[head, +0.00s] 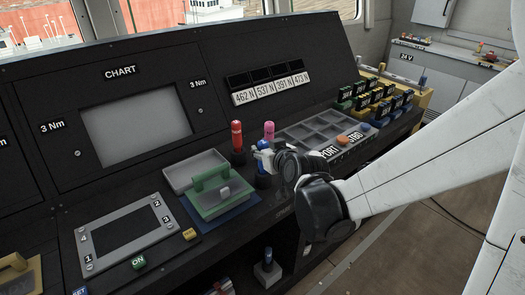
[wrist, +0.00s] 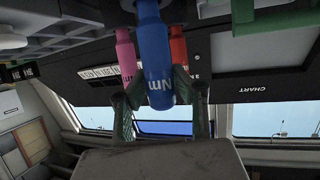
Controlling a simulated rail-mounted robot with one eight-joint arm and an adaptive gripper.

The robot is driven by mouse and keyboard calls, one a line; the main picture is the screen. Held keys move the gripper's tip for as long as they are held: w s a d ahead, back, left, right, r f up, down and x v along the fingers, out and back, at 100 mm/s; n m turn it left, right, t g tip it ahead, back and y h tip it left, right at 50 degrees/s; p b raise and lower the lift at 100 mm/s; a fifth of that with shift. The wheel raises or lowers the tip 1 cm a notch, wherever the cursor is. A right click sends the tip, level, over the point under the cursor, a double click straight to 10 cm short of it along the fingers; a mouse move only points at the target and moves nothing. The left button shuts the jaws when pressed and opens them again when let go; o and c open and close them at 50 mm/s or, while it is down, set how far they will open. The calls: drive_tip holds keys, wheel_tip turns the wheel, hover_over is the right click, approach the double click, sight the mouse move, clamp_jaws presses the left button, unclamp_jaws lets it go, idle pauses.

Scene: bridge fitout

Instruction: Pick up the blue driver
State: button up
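The blue driver (wrist: 154,50), marked "Nm", hangs in the middle of the wrist view, which looks upside down. My gripper (wrist: 158,82) has a finger along each side of its handle, and both fingertips appear to touch it. In the head view, the blue driver (head: 264,146) shows as small blue and white patches above a black holder on the console. My gripper (head: 275,160) partly covers it there. Whether the driver's lower end is still in its holder is hidden.
A red driver (head: 237,136) and a pink driver (head: 269,130) stand close by. A grey compartment tray (head: 310,132) and blocks (head: 380,97) lie to the right. The sloped panel (head: 150,103) rises behind.

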clamp_jaws()
drive_tip(key=shift+r, duration=0.15)
drive_tip(key=shift+r+p, duration=1.15)
drive_tip(key=shift+r, duration=3.7)
drive_tip(key=shift+c, duration=1.4)
unclamp_jaws()
clamp_jaws()
